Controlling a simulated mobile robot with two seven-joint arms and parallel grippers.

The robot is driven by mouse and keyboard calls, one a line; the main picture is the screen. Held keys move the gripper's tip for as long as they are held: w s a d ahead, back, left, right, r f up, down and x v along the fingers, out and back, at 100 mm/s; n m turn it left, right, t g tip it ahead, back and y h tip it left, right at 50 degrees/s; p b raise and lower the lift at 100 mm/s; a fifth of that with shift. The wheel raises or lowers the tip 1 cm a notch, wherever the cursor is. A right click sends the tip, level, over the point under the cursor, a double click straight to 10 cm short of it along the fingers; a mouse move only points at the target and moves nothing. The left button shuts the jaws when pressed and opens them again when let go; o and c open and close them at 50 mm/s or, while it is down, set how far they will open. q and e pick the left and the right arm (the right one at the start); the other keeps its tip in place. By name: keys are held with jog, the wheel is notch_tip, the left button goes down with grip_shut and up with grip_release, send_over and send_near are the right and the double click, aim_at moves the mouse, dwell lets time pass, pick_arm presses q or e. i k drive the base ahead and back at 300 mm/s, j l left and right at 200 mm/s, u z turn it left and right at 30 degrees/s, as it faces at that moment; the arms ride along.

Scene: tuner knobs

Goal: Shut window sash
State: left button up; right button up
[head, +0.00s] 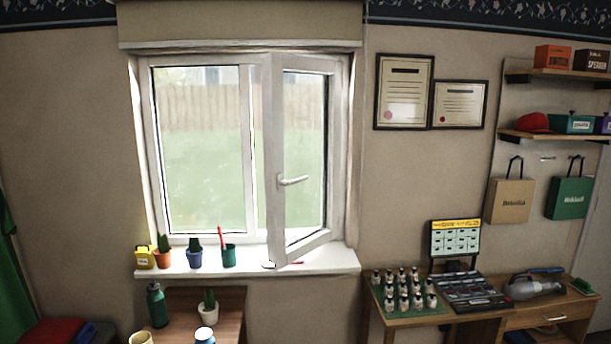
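The white window sash (277,215) stands ajar, swung into the room. Its free edge is on the left and its right edge meets the window frame (148,150). A lever handle (293,181) sits on the sash's left stile and points right, about level. The left pane beside it is flush in the frame. The sash's lower corner hangs over the white sill (335,259). A small red item (298,263) lies on the sill by that corner, partly hidden. Neither of my grippers is in view.
On the sill's left are a yellow item (145,257), potted cacti (163,256) and a green cup (229,256) with a red pencil. A small table (232,310) below holds a green bottle (156,305). A desk (560,305) with small bottles stands right.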

aim_at(281, 253)
jog(key=i+u, duration=0.1)
jog(key=i, duration=0.35)
jog(key=i+l+u, duration=0.1)
jog(key=i, duration=0.4)
